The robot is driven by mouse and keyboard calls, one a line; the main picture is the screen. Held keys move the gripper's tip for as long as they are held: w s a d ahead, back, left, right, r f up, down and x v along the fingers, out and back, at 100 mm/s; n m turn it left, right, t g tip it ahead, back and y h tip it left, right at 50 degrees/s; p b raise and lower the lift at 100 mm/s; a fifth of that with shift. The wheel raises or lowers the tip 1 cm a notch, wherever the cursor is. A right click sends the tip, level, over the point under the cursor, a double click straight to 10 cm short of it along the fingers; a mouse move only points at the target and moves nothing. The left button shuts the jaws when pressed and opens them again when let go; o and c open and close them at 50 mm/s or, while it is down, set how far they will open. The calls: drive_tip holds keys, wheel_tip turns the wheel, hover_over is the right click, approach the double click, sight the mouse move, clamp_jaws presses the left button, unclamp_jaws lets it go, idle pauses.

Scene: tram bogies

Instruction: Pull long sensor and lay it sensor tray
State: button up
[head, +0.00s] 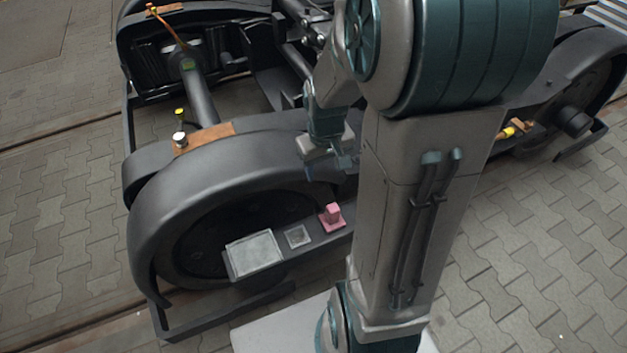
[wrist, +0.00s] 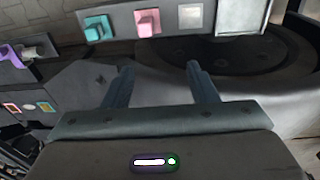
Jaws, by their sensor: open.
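My gripper (head: 328,160) is open and hangs over the near side of the bogie frame. In the wrist view its two fingers (wrist: 160,68) are apart with nothing between them. A shelf on the bogie's side carries a large pale tray (head: 254,252), a small grey square tray (head: 299,236) and a pink block on a pink base (head: 332,216). The wrist view also shows a teal block (wrist: 97,28) beside the pink one. A purple mount (wrist: 12,56) with a short grey cylinder (wrist: 30,52) is at the left. I cannot tell which part is the long sensor.
The black bogie frame (head: 215,150) fills the space below and beyond my gripper. A silver-capped part (head: 180,139) stands on its brown plate. Small coloured frames (wrist: 28,106) lie at the wrist view's left. Paving (head: 520,230) at the right is clear.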

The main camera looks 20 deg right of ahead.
drive_tip(key=b, duration=0.6)
hover_over(333, 207)
drive_tip(key=shift+g, duration=0.4)
wheel_tip(333, 207, down, 17)
drive_tip(key=shift+r, duration=0.15)
drive_tip(key=shift+p, duration=0.3)
wheel_tip(333, 207, down, 9)
drive_tip(key=b, duration=0.7)
clamp_jaws()
drive_tip(key=shift+r, duration=0.1)
drive_tip(key=shift+r, duration=0.1)
